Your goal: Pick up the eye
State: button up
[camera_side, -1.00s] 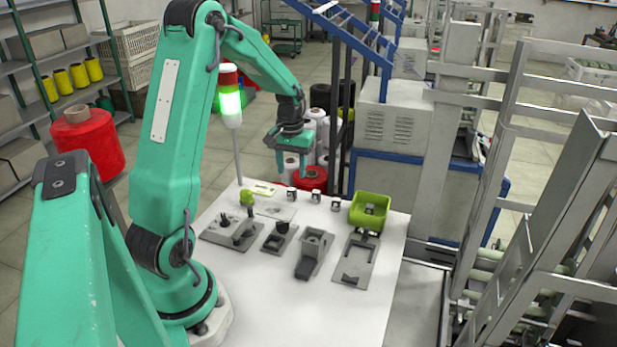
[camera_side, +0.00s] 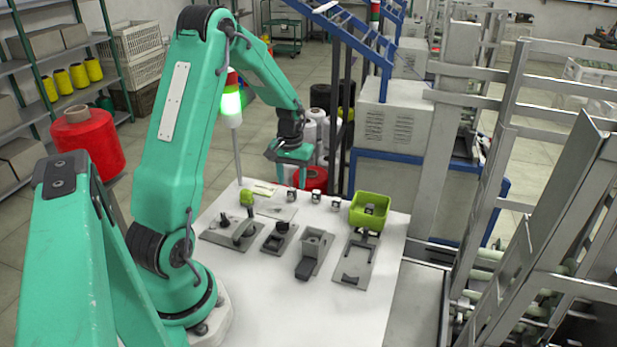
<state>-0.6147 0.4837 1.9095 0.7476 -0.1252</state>
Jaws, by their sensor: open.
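My gripper (camera_side: 291,177) is open and empty, its fingers pointing down over the far edge of the white table (camera_side: 260,315). Below it, a row of small dark-and-white pieces stands on the table: one at the left (camera_side: 291,195), one in the middle (camera_side: 316,197) and one at the right (camera_side: 337,203). The left piece is nearly straight under the fingers in this view, with a gap between. The pieces are too small here to tell which is the eye.
A green bin (camera_side: 357,216) stands right of the row. Grey fixtures cross the middle of the table, including a plate with a lever (camera_side: 220,238), a small block (camera_side: 278,240) and a box-shaped holder (camera_side: 314,248). A signal lamp (camera_side: 231,103) rises at the back left.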

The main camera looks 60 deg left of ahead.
aim_at(292, 189)
jog(key=shift+f, duration=2.15)
grip_shut()
jog(key=shift+r, duration=0.2)
jog(key=shift+r, duration=0.55)
jog(key=r, duration=0.3)
jog(key=shift+d+r, duration=0.1)
jog(key=shift+d, duration=0.25)
jog(key=d+r, duration=0.6)
jog(key=d, duration=0.5)
jog(key=shift+w+r, duration=0.2)
jog(key=shift+w, duration=0.2)
